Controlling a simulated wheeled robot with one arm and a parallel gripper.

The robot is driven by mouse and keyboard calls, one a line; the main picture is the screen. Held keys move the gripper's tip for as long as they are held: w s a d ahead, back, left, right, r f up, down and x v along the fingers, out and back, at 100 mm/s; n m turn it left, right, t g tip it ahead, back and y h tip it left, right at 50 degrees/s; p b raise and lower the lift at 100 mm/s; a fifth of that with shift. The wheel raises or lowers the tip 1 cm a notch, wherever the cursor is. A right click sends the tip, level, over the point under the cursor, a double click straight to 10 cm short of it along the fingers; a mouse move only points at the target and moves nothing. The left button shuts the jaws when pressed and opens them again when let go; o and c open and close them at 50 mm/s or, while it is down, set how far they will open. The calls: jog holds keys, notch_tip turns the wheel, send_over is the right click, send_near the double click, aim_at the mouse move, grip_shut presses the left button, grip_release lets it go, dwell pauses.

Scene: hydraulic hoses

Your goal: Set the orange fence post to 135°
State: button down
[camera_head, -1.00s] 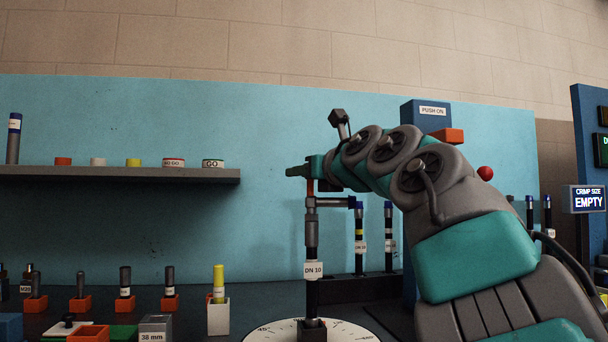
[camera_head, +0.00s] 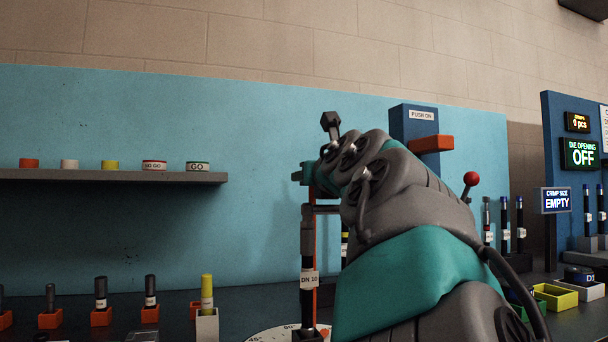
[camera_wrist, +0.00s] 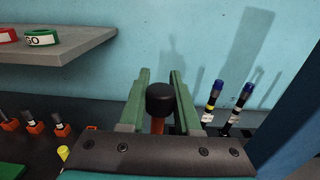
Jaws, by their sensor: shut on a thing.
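The orange fence post (camera_head: 313,205) stands upright at the bench's white dial (camera_head: 268,334). Its orange shaft shows beside the DN 10 hose (camera_head: 308,262); its foot is largely hidden. In the wrist view a dark round cap (camera_wrist: 160,98) sits between my green fingers, with the orange post (camera_wrist: 158,126) below it. My gripper (camera_head: 304,174) is at the top of the post, shut on it; it also shows in the wrist view (camera_wrist: 160,84). The dial has degree marks, 45 and 90 among them; its right part is cut off by my arm and the frame edge.
A grey shelf (camera_head: 110,176) with several coloured rings is at the left. Several short hoses in orange holders stand below it. A blue PUSH ON stand (camera_head: 413,122) with an orange block is behind my arm. Displays reading EMPTY (camera_head: 555,200) and OFF (camera_head: 580,154) are at the right.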

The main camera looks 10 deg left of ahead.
jog(key=shift+r, duration=0.1)
jog(key=c, duration=0.6)
grip_release()
